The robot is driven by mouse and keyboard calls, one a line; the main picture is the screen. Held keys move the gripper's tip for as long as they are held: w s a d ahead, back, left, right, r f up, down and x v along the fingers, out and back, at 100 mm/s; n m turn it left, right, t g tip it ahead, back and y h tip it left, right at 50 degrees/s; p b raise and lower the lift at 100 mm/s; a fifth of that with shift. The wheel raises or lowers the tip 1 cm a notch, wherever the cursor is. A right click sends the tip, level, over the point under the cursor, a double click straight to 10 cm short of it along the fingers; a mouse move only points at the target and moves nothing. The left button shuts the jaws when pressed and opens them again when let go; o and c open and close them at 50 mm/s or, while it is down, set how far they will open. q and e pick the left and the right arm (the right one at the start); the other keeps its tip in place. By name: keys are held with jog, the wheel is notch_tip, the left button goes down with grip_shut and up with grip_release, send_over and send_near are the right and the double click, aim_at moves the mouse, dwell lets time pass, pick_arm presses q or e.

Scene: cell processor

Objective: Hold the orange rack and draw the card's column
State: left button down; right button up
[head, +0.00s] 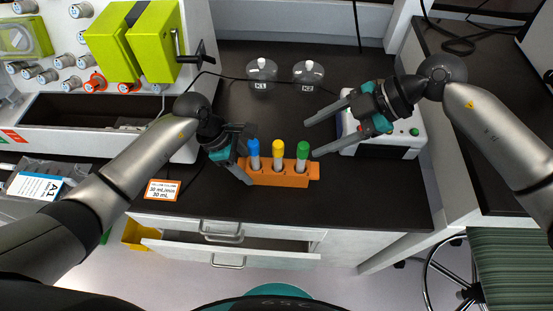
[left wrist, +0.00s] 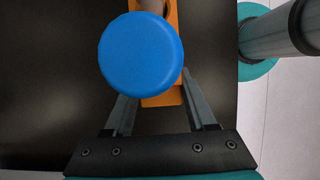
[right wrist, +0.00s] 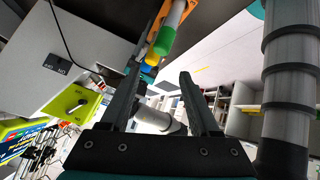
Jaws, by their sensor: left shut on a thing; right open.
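The orange rack (head: 285,181) stands on the dark bench and holds three columns in a row, capped blue (head: 253,147), yellow (head: 278,147) and green (head: 303,149). An orange-edged card (head: 162,189) lies left of the rack; it reads 10 mL/min, 20 mL, and its top line is too small to read. My left gripper (head: 243,163) is shut on the rack's left end. In the left wrist view the blue cap (left wrist: 141,57) hides part of the rack (left wrist: 163,98). My right gripper (head: 311,139) is open and empty, above and right of the green cap (right wrist: 162,41).
Two glass vessels (head: 261,72) (head: 308,73) stand behind the rack. A white device (head: 400,140) with a green button is under my right forearm. A cell processor with green pumps (head: 135,45) fills the left. A drawer (head: 230,246) stands open below the bench front.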

aim_at(282, 145)
jog(key=s+a+r+n+t+h, duration=0.1)
jog(key=a+n+t+h, duration=0.1)
jog(key=n, duration=1.1)
jog(key=a+r+n+t+h, duration=0.1)
jog(key=a+n+h, duration=0.15)
jog(key=n, duration=0.95)
jog(key=shift+s+x, duration=0.1)
jog(key=shift+x, duration=2.15)
jog(key=shift+s+x, duration=0.15)
jog(key=shift+x, duration=2.1)
jog(key=shift+d+f, duration=0.15)
jog(key=shift+d, duration=0.05)
grip_shut()
